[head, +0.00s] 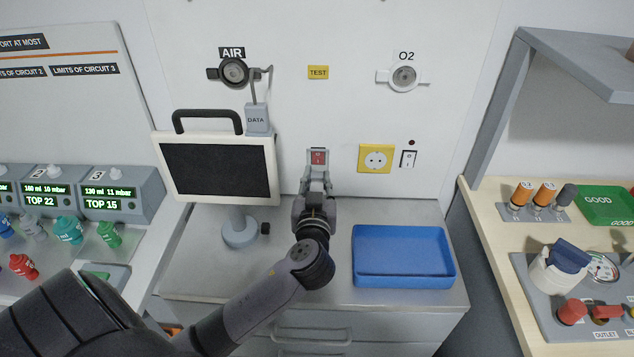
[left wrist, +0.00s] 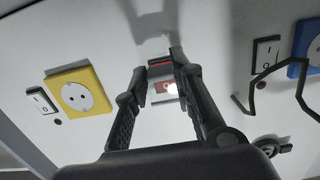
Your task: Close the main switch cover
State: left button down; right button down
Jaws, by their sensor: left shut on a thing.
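The main switch (head: 318,156) is a small red rocker in a grey surround on the white wall, between the monitor and the yellow socket. It also shows in the left wrist view (left wrist: 163,87), between my fingers, with a bright glint on it. My left gripper (head: 317,176) reaches up to it from below, and its fingertips (left wrist: 160,66) close on the sides of a grey piece at the switch, which looks like its cover. The fingers partly hide the cover, so I cannot tell its exact angle. My right gripper is not in view.
A monitor (head: 218,170) on a stand is left of my gripper. A yellow socket (head: 375,158) and a small rocker switch (head: 408,159) are to the right. A blue tray (head: 403,281) stands on the grey cabinet top, right of my arm.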

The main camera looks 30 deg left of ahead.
pick_arm(q)
jog(key=shift+f, duration=0.1)
jog(key=c, duration=1.4)
grip_release()
jog(key=shift+o, duration=0.2)
jog(key=shift+s, duration=0.1)
jog(key=v, duration=1.2)
